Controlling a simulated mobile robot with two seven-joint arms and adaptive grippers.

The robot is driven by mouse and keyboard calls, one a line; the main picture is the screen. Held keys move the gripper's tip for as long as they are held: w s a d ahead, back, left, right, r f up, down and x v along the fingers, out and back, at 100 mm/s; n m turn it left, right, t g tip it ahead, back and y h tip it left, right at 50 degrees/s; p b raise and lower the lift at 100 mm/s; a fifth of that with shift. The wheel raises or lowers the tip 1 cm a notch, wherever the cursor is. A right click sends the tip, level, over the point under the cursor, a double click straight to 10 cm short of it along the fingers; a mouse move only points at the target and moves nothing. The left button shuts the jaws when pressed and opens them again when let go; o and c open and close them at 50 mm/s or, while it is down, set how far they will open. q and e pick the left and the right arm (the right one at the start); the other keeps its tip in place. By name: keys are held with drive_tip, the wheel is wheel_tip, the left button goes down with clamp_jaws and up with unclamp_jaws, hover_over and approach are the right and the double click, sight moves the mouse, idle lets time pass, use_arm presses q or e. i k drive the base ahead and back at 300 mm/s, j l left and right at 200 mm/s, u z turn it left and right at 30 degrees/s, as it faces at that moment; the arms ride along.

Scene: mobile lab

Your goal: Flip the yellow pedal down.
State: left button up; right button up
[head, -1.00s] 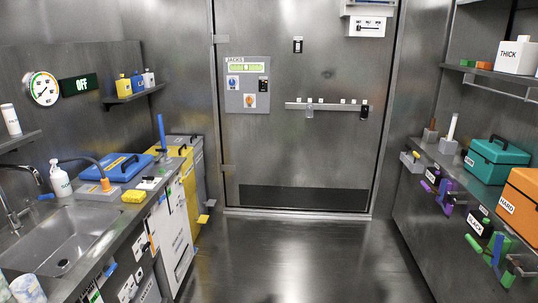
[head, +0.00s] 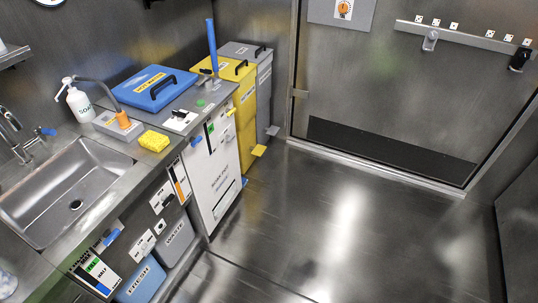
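The yellow pedal (head: 259,151) is a small flat tab low at the front foot of the yellow bin (head: 246,118). It sticks out over the floor near the far end of the counter. The yellow bin stands upright between the white cabinet and a grey bin, with a black handle on its lid. A smaller yellow tab (head: 231,112) shows higher up near the yellow bin's front. Neither of my grippers shows in the head view.
The grey bin (head: 264,80) has its own grey pedal (head: 272,130) beside the yellow one. A blue pedal (head: 244,182) sits at the white cabinet's (head: 212,180) foot. The counter with a sink (head: 70,190) runs along the left. The floor (head: 330,220) in front is clear.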

sight(258, 150)
drive_tip(key=i+l+u, duration=0.45)
drive_tip(key=i+l, duration=2.45)
drive_tip(key=l, duration=0.1)
